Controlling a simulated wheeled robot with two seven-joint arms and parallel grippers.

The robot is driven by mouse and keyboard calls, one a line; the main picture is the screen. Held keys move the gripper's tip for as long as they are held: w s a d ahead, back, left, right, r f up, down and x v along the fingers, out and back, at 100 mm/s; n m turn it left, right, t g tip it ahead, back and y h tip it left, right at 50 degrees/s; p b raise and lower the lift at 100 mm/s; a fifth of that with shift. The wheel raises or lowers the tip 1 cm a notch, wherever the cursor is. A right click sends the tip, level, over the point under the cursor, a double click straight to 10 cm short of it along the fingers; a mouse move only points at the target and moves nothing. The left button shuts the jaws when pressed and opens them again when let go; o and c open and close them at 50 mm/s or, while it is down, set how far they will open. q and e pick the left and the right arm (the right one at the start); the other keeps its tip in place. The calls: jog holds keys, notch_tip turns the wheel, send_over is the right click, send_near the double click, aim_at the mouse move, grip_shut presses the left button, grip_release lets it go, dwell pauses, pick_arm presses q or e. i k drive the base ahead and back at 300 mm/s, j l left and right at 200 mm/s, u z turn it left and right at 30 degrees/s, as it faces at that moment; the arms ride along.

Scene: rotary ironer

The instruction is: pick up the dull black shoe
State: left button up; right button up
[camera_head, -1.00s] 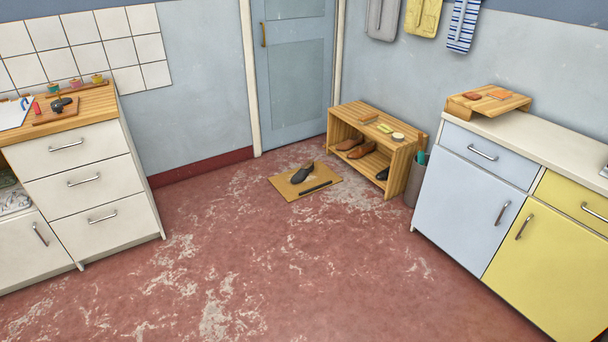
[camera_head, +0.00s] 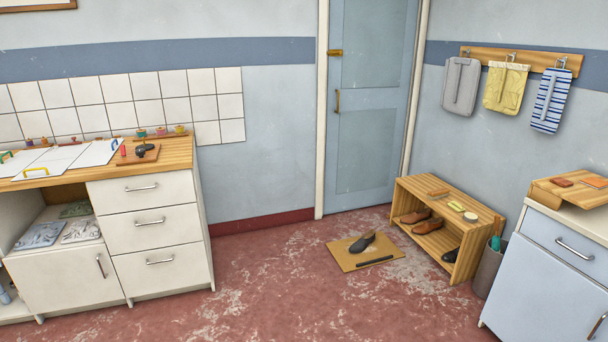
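A dark shoe (camera_head: 362,242), dull black to dark grey, lies on a tan mat (camera_head: 348,260) on the floor in front of the door. A thin black bar (camera_head: 374,260) lies on the mat in front of it. Another black shoe (camera_head: 450,255) is partly hidden in the lower right of the wooden shoe rack (camera_head: 462,192). Brown shoes (camera_head: 427,226) stand in the rack to its left. Neither of my grippers shows in this view.
The red floor (camera_head: 290,300) before the mat is clear. White drawers (camera_head: 150,225) stand left, and a pale blue cabinet (camera_head: 545,270) stands right. A grey bin (camera_head: 488,268) is beside the rack. The blue door (camera_head: 368,110) is shut.

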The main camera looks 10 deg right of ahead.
aim_at(361, 244)
jog(key=i+l+z, duration=0.35)
jog(key=i, duration=0.7)
jog(key=i+z, duration=0.35)
jog(key=i, duration=0.7)
